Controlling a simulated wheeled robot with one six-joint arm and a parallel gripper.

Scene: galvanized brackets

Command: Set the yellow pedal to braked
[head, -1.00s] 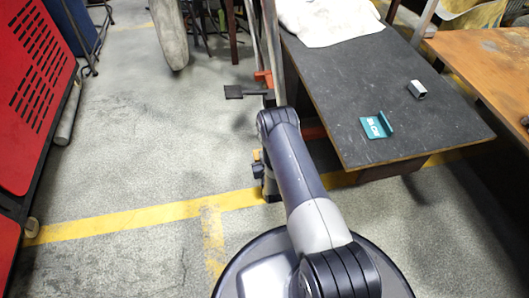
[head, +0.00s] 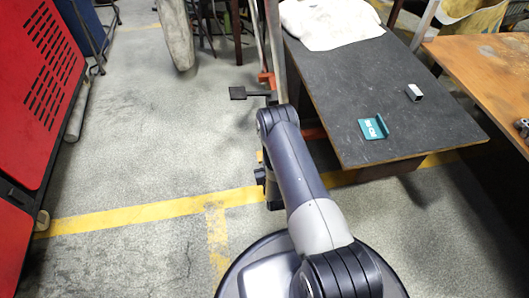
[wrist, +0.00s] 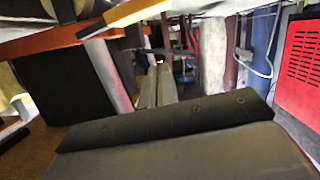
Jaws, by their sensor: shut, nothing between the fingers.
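A yellow bar with a dark part beside it, which looks like the yellow pedal (wrist: 138,14), crosses the top of the wrist view. In the head view only a small yellow patch (head: 259,156) shows at the left edge of my arm; the rest is hidden. My gripper (wrist: 165,125) fills the lower wrist view as a dark block, shut and empty. It appears apart from the yellow bar. I cannot tell whether the pedal is up or down. In the head view my arm hides most of my gripper.
A black-topped table (head: 330,95) holds a teal bracket (head: 373,128), a grey bracket (head: 413,92) and a white cloth (head: 328,22). A black plate on an arm (head: 238,93) sticks out left of an orange-red part (head: 266,79). A red cabinet (head: 35,80) stands left; floor between is clear.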

